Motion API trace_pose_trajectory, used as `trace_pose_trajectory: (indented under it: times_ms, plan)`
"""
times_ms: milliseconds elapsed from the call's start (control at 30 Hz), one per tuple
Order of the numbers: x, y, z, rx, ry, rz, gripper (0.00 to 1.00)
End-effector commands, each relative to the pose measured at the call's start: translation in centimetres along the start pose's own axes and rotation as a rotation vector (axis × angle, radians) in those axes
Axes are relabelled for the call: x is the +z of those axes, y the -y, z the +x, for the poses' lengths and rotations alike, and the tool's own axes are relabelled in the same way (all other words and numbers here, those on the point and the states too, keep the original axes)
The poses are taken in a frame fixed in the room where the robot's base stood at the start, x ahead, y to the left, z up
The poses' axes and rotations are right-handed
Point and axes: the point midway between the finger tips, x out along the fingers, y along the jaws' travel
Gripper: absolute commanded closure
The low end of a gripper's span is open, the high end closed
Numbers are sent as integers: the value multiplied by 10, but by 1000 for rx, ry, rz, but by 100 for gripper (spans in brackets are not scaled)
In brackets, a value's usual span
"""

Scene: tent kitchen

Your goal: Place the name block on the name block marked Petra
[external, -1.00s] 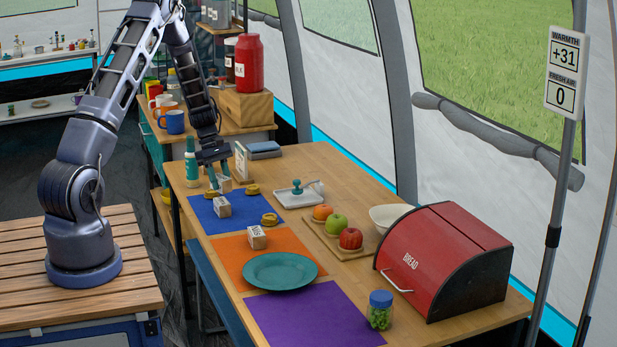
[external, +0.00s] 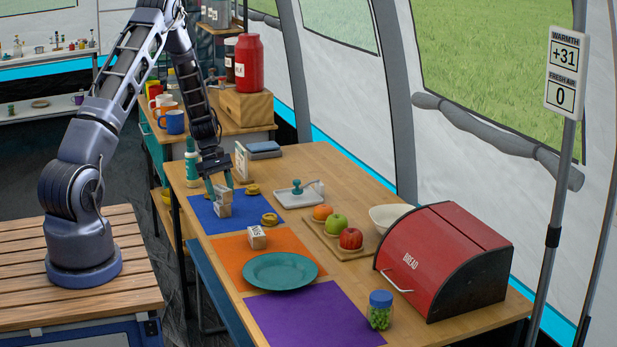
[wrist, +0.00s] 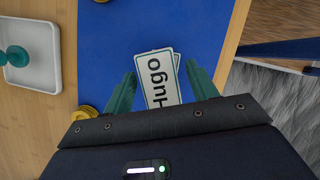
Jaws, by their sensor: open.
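A white name block reading Hugo (wrist: 160,91) lies between my fingers in the wrist view. A second block's edge shows just behind it, slightly offset. In the external view, an upper block (external: 223,194) appears to rest on a lower block (external: 222,210) on the blue mat (external: 202,207). The lower block's name is hidden or too small to read, so I cannot tell whether it says Petra. My gripper (external: 221,189) is open around the upper block, with gaps on both sides in the wrist view (wrist: 160,72).
Another name block (external: 257,238) stands on the orange mat, near a teal plate (external: 280,271). A white tray (external: 298,200) with a teal stamp-like object is to the right. A green bottle (external: 191,160) stands behind.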

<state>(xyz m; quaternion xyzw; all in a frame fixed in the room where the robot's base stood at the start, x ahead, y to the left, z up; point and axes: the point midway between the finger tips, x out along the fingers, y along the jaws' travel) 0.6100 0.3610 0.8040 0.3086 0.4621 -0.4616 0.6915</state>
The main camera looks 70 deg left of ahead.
Motion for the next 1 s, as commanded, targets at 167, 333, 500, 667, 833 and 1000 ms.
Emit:
trace_pose_trajectory:
  times_ms: [167, 333, 500, 667, 833, 1000]
  plan:
    - [1, 0, -6, 1, 0, 1, 42]
    - [1, -1, -30, 2, -2, 2, 42]
    - [1, -1, -63, 3, -2, 1, 42]
    - [1, 0, -92, 2, -1, 1, 42]
    - [1, 0, -113, 1, 0, 0, 42]
    - [1, 0, -122, -1, 0, 0, 42]
